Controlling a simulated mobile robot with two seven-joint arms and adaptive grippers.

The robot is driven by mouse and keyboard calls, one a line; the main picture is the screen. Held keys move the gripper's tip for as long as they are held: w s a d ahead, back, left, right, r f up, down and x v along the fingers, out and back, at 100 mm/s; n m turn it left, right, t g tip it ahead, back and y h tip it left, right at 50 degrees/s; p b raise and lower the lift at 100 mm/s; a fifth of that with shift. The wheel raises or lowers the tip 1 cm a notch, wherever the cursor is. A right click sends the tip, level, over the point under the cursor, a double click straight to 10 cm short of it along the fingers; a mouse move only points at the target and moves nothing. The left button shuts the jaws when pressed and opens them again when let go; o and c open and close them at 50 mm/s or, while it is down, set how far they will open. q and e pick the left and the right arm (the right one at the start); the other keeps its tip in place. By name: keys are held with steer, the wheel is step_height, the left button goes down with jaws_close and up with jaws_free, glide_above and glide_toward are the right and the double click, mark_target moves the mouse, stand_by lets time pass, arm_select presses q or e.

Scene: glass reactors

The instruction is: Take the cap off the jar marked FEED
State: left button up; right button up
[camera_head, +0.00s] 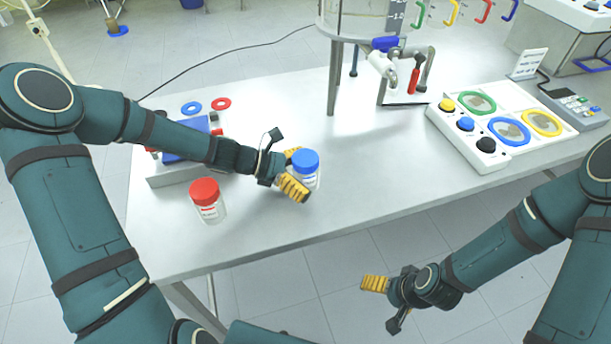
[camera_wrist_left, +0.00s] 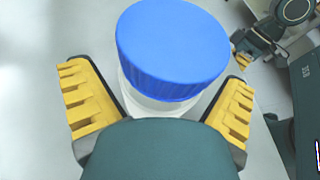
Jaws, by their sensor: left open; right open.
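A jar with a blue cap (camera_head: 305,160) stands upright on the table, and the cap fills the middle of the left wrist view (camera_wrist_left: 172,48). My left gripper (camera_head: 297,174) is open, with its yellow fingers on either side of this jar. In the left wrist view the white jar body (camera_wrist_left: 150,102) shows below the cap, between the fingers. A second jar with a red cap (camera_head: 204,190) stands upright to the left. Both jars carry white labels, but I cannot read which says FEED. My right gripper (camera_head: 384,293) is open and empty, in front of the table edge.
Behind the red-capped jar is a grey tray (camera_head: 180,178) with blue and red rings beyond it. A glass vessel (camera_head: 360,15) on metal legs stands at the back. A white button panel (camera_head: 488,125) is at right. The table's front middle is clear.

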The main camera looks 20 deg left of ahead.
mark_target(306, 157)
arm_select(q)
steer(key=c, duration=1.3)
step_height(306, 157, up, 10)
steer(key=p, duration=0.3)
steer(key=shift+o, duration=1.4)
steer(key=c, duration=0.3)
